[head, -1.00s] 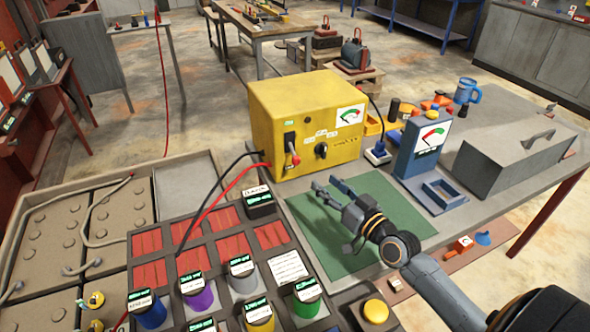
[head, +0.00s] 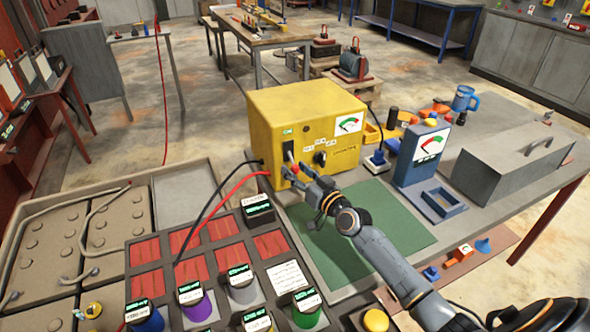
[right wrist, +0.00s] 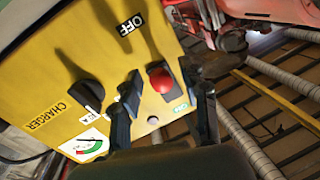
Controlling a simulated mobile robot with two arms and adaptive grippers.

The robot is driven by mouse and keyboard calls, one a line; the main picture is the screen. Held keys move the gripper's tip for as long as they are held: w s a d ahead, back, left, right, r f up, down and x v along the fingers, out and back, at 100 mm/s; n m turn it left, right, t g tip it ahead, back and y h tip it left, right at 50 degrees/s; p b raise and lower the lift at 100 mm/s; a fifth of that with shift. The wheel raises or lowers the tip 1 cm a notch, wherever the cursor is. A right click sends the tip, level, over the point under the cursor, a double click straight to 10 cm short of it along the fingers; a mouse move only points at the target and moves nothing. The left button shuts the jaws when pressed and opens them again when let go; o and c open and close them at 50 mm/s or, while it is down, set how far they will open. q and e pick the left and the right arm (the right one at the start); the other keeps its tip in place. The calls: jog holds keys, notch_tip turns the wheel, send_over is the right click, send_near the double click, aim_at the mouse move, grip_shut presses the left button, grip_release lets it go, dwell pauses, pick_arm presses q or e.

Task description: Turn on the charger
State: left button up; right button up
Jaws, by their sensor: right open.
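The yellow charger (head: 306,122) stands on the grey bench. Its front has a switch lever with a red knob, seen clearly in the right wrist view (right wrist: 162,78), where OFF and green ON labels mark the two ends of the switch. In the head view the lever hangs down, away from the ON label above it; the knob is partly hidden there by my gripper. My right gripper (head: 297,175) is open at the charger's front. In the right wrist view its fingers (right wrist: 167,95) stand on both sides of the knob; contact cannot be told. My left gripper is out of view.
A black dial (right wrist: 86,96) and a meter sit on the charger's front. A black and a red cable (head: 232,188) run from its left side to the battery cells. A blue meter stand (head: 424,158) and grey toolbox (head: 510,160) stand right. The green mat (head: 400,222) is bare.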

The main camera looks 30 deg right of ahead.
jog(key=shift+w+a, duration=0.1)
jog(key=shift+w, duration=0.4)
grip_shut()
